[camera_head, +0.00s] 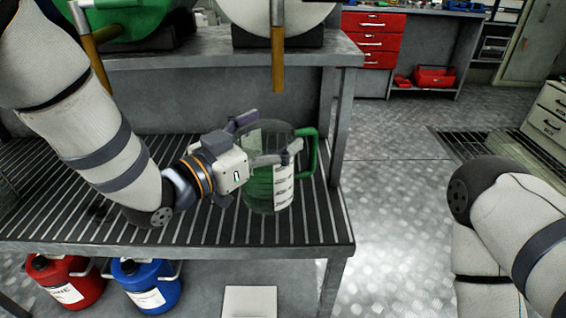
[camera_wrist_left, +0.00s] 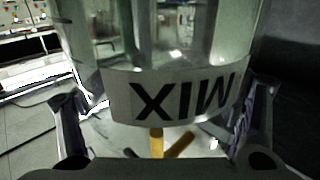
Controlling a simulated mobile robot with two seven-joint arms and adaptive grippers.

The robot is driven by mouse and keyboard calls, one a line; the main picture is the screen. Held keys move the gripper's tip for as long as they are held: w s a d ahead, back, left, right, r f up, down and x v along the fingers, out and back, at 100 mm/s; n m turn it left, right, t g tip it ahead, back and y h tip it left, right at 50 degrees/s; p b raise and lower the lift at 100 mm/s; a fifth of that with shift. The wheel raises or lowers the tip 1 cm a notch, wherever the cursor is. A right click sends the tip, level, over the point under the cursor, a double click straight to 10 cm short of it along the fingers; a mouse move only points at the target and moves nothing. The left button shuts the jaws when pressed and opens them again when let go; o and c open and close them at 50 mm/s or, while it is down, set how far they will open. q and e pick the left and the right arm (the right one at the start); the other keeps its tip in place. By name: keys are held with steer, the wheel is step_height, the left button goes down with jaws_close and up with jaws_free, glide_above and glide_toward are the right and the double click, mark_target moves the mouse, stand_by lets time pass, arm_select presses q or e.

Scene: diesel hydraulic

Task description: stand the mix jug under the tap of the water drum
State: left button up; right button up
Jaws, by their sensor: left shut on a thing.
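The mix jug (camera_head: 269,180) is clear with a green handle on its right and a white label. In the left wrist view the jug's label (camera_wrist_left: 185,98) reads MIX upside down. My left gripper (camera_head: 262,142) is shut on the jug, a finger on each side. The jug is upright over the slatted shelf; whether its base touches is unclear. A brass tap (camera_head: 278,62) hangs from the white drum (camera_head: 275,8), above and slightly right of the jug's mouth. Another brass tap (camera_head: 95,60) hangs from the green drum (camera_head: 120,22). No drum label is readable. My right gripper is out of view.
The slatted shelf (camera_head: 215,225) is clear left and right of the jug. A metal post (camera_head: 340,125) stands right of the handle. Red (camera_head: 68,284) and blue (camera_head: 148,288) canisters sit below. A red drawer unit (camera_head: 370,40) is at the back; open floor lies right.

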mark_target(285, 142)
arm_select(q)
steer(key=f, duration=0.1)
steer(key=w+d+f, duration=0.1)
steer(key=d+f, duration=0.1)
steer(key=shift+w, duration=0.3)
step_height(285, 142, down, 4)
steer(key=shift+w+d+r+b, duration=0.15)
steer(key=shift+r+b, duration=0.1)
steer(key=shift+b, duration=0.3)
steer(key=shift+r, duration=0.15)
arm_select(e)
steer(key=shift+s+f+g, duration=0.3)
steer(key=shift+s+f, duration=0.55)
arm_select(q)
steer(key=o, duration=1.9)
steer(key=shift+f, duration=0.25)
